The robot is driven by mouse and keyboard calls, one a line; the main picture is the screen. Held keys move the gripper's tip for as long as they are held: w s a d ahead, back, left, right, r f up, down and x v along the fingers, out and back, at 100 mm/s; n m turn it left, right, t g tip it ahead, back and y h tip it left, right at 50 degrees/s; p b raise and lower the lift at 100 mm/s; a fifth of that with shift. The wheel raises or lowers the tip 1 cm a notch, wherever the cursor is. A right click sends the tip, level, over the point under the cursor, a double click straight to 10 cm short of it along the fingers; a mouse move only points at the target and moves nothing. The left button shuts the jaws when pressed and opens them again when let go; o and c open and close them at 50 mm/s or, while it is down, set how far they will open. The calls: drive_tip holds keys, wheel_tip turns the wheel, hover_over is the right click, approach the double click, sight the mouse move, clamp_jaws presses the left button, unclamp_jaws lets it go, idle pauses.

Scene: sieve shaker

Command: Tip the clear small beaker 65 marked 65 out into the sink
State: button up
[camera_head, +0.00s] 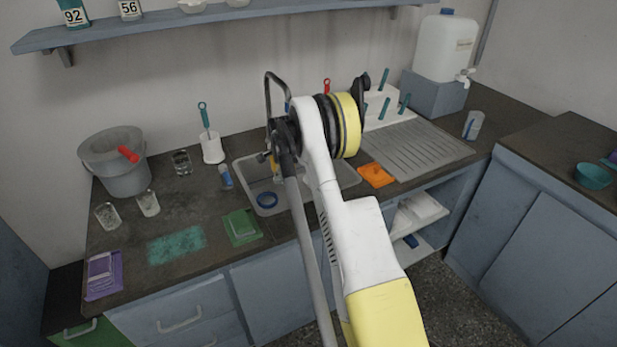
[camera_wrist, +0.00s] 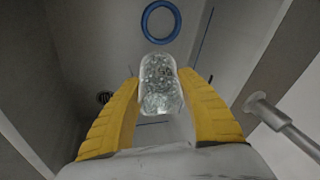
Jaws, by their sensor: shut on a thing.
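In the wrist view a small clear beaker (camera_wrist: 160,90) is between the two yellow fingers of my gripper (camera_wrist: 159,82), which is shut on it. A dark mark on its side is too blurred to read for sure. Clear, speckled matter shows in the beaker; I cannot tell whether it is loose contents. The beaker is above the grey sink basin (camera_wrist: 100,45). In the head view the sink (camera_head: 243,179) is set in the dark counter, and my arm covers much of it. My gripper and the beaker are mostly hidden there, so the tilt is unclear.
A green sponge tray (camera_head: 242,227) and an orange cloth (camera_head: 376,175) lie at the front edge. Clear glasses (camera_head: 148,203) and a grey bucket (camera_head: 122,172) stand left; a ribbed drainer (camera_head: 420,147) is right.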

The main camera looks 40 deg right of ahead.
drive_tip(key=shift+s+d+r+m+t+y+p, duration=0.2)
drive_tip(key=shift+s+d+r+t+y, duration=0.1)
drive_tip(key=shift+s+d+t+y, duration=0.3)
drive_tip(key=shift+s+d+r+m+t+y+p, duration=0.1)
drive_tip(key=shift+s+d+r+t+y+p, duration=0.1)
drive_tip(key=shift+s+d+r+t+y, duration=0.35)
idle(1.7)
drive_tip(key=shift+t+y, duration=0.65)
drive_tip(key=shift+t, duration=0.1)
idle(0.7)
drive_tip(key=shift+s+d+r+m+t+y+b, duration=0.1)
drive_tip(key=shift+r+m+t+y+b, duration=0.3)
drive_tip(key=shift+t+y, duration=0.4)
drive_tip(key=shift+d+r+m+t+y+b, duration=0.1)
drive_tip(key=shift+r+m+t+y, duration=0.1)
drive_tip(key=shift+r+t+y, duration=0.45)
idle(2.3)
